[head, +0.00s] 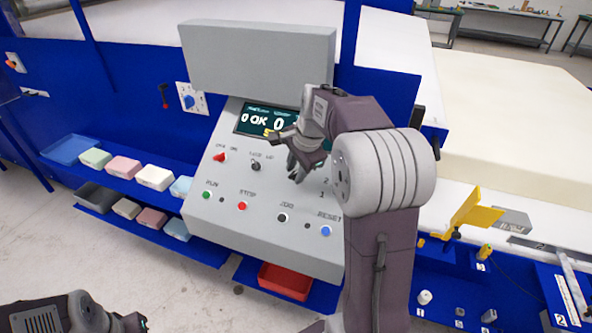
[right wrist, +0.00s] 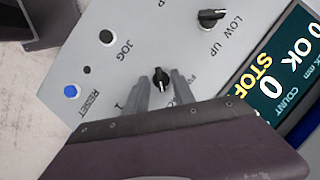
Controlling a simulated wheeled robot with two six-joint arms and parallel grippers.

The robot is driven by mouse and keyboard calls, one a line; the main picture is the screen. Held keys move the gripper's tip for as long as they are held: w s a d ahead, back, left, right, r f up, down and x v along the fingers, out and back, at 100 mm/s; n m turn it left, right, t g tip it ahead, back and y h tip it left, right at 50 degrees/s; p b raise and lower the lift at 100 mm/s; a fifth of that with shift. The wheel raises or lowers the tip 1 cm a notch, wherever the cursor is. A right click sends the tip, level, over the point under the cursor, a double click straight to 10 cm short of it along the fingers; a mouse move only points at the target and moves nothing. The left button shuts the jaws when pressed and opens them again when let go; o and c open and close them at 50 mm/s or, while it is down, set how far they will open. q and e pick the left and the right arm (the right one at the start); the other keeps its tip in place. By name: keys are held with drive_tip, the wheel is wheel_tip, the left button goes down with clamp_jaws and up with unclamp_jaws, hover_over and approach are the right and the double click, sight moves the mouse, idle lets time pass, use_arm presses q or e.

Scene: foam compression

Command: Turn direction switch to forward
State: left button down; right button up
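The grey control panel (head: 262,190) slopes up in the middle of the head view. A small black rotary switch (right wrist: 160,76) shows in the right wrist view, with a partly hidden label beside it. I take it to be the direction switch; in the head view my right gripper covers that spot. My right gripper (head: 286,152) is over the panel, below the display. In the right wrist view its fingers (right wrist: 161,84) stand apart, one on each side of the knob; contact cannot be told. My left gripper (head: 138,322) is low at the left, its fingers unclear.
Another black knob (right wrist: 211,18), labelled LOW UP, is close by. The display (head: 262,121) reads OK, 0 and STOP. A red switch (head: 219,157) and several push buttons share the panel. A red bin (head: 284,281) sits below. Foam blocks lie on shelves at left.

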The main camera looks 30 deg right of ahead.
clamp_jaws()
drive_tip(key=shift+r+p, duration=0.2)
drive_tip(key=shift+p, duration=0.45)
drive_tip(key=n+g+p, duration=0.1)
drive_tip(key=n+p, duration=0.1)
drive_tip(key=p, duration=0.1)
drive_tip(key=n+g+h+p, duration=0.1)
drive_tip(key=n+p, duration=0.1)
drive_tip(key=p, duration=0.1)
drive_tip(key=n+g+p, duration=0.1)
drive_tip(key=n+p, duration=0.2)
drive_tip(key=shift+w+a+r+p, duration=0.2)
drive_tip(key=shift+w+p, duration=0.1)
drive_tip(key=shift+p, duration=0.1)
drive_tip(key=n+p, duration=0.1)
drive_tip(key=n+g+h+p, duration=0.1)
drive_tip(key=n, duration=0.1)
drive_tip(key=shift+w+a+f+p, duration=0.1)
drive_tip(key=shift+w+f+p, duration=0.05)
drive_tip(key=shift+p, duration=0.2)
drive_tip(key=shift+a+f+n+g+h+p, duration=0.1)
drive_tip(key=shift+n+g+h+p, duration=0.2)
drive_tip(key=shift+n+h+p, duration=0.55)
drive_tip(key=shift+f+n, duration=0.1)
drive_tip(key=shift+n, duration=1.05)
drive_tip(key=shift+h, duration=0.25)
unclamp_jaws()
